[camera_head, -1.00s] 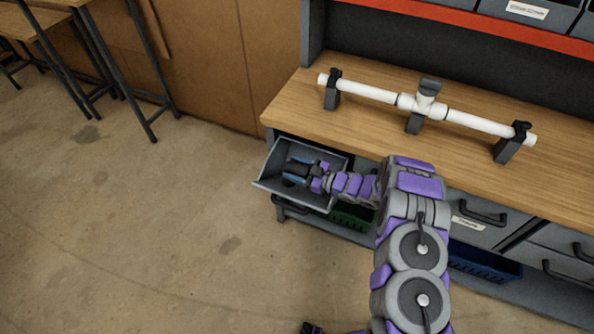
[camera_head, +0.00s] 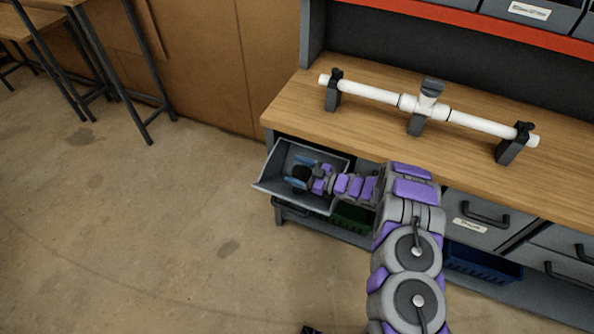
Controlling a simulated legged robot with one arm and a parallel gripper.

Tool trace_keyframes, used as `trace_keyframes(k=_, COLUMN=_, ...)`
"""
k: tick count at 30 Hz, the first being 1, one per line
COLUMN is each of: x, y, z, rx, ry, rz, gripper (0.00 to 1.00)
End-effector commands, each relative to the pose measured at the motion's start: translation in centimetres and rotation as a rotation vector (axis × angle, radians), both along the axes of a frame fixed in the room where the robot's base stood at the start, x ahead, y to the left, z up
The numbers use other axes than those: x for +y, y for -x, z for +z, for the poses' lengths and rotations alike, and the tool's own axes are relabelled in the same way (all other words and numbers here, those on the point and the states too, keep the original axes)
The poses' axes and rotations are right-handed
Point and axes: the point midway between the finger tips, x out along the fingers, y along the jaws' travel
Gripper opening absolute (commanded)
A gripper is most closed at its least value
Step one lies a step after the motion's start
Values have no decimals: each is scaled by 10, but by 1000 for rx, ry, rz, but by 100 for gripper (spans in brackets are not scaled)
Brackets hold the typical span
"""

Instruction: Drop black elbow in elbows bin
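The open grey bin (camera_head: 268,184) is tilted out from under the left end of the workbench. My gripper (camera_head: 299,171) is inside it, reaching in from the right. Its two blue fingers look spread apart, one toward the back of the bin and one toward the front. A small black shape (camera_head: 300,173) shows between the fingers. It may be the black elbow, but it is too small to tell its form or whether it touches the fingers or the bin floor. No label shows on this bin.
The wooden workbench (camera_head: 290,105) carries a white pipe assembly (camera_head: 375,93) on dark clamps. Below are a green bin (camera_head: 352,216), a blue bin (camera_head: 480,262) and grey drawers with black handles (camera_head: 485,216). The floor at left is clear; stools stand at the far left.

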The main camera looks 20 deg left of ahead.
Motion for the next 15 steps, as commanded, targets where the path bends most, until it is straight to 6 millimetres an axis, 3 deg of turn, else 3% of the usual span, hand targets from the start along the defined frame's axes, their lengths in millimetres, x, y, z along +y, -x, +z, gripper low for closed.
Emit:
trace_keyframes(k=3, x=0, y=0, z=0, rx=0, ry=0, rz=0, gripper=88)
trace_keyframes(k=11, x=2, y=0, z=1, rx=0, ry=2, rz=1, gripper=88)
trace_keyframes(k=15, x=1, y=-1, z=14, rx=0, ry=1, rz=-1, gripper=88)
